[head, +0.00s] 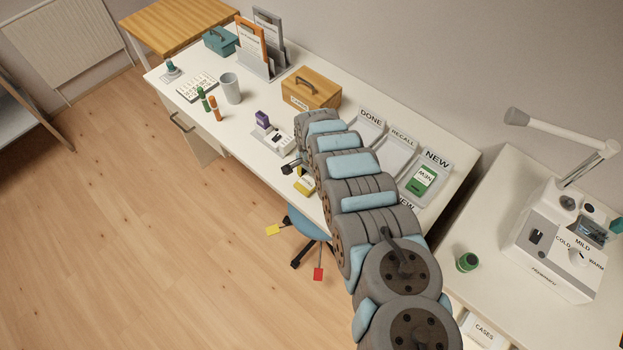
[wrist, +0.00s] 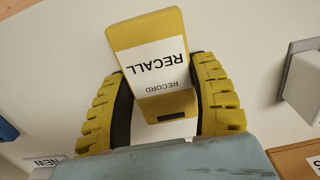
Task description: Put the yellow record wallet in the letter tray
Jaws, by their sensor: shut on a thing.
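The yellow record wallet (wrist: 140,35) is between the two yellow ribbed fingers of my gripper (wrist: 160,80) in the wrist view. Its white label reads RECALL and RECORD, upside down in that view. My gripper is shut on it. In the head view a small yellow and white patch, seemingly the wallet (head: 305,185), shows beside my arm near the desk's front edge; my arm partly hides this area. The letter tray has sections marked DONE (head: 370,116), RECALL (head: 402,139) and NEW (head: 437,159). A green wallet (head: 421,180) lies in the NEW section; the RECALL section looks empty.
A wooden box (head: 312,90) stands behind my arm, left of the trays. A stamp with a purple top (head: 262,119), a grey cup (head: 230,88) and upright folders (head: 262,45) stand farther left. A white machine (head: 560,240) is on the right-hand counter. A blue stool (head: 305,224) is below.

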